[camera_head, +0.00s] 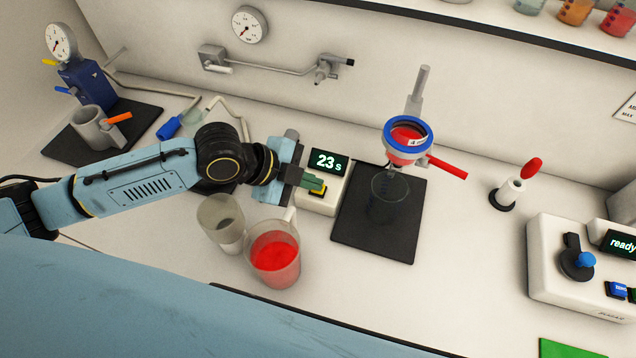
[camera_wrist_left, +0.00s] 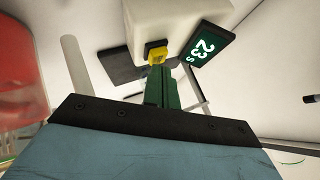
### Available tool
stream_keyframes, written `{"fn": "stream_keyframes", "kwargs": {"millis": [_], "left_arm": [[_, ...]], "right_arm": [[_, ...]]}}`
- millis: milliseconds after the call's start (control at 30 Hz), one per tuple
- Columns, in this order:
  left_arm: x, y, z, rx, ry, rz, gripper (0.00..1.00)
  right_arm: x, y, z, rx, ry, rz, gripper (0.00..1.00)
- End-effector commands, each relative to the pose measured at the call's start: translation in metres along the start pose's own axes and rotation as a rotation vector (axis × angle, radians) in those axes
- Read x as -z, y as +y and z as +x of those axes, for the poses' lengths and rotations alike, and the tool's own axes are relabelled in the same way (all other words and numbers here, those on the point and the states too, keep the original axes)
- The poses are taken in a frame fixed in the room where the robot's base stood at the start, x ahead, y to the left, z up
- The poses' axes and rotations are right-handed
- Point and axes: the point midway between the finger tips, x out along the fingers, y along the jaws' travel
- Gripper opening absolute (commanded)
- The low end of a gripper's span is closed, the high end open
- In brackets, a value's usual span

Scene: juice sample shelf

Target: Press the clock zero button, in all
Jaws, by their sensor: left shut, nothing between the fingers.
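A yellow button (camera_wrist_left: 157,53) in a dark surround sits on the clock's face. My left gripper (camera_head: 316,184) is shut and empty, its green fingertips right at the yellow button. In the left wrist view the fingertips (camera_wrist_left: 157,72) overlap the button's lower edge. I cannot tell whether the button is pressed in. My right gripper is not in view.
A jug of red juice (camera_head: 274,262) and an empty clear cup (camera_head: 217,228) stand just below my left gripper. Right of the clock, a blue-rimmed funnel (camera_head: 408,138) with red contents sits above a glass on a black mat (camera_head: 350,232). A white machine (camera_head: 560,262) reading "ready" stands far right.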

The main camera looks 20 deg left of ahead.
Motion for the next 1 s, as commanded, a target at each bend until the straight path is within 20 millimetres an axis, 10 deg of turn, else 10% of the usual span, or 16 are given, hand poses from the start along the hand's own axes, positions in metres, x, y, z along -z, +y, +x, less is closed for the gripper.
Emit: {"fn": "stream_keyframes", "kwargs": {"millis": [533, 1000], "left_arm": [[0.026, -0.027, -0.035, 0.005, 0.003, 0.001, 0.0], [0.026, -0.027, -0.036, 0.005, 0.003, 0.0, 0.0]], "right_arm": [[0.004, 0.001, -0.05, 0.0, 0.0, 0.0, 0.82], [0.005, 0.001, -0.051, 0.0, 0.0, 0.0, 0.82]]}}
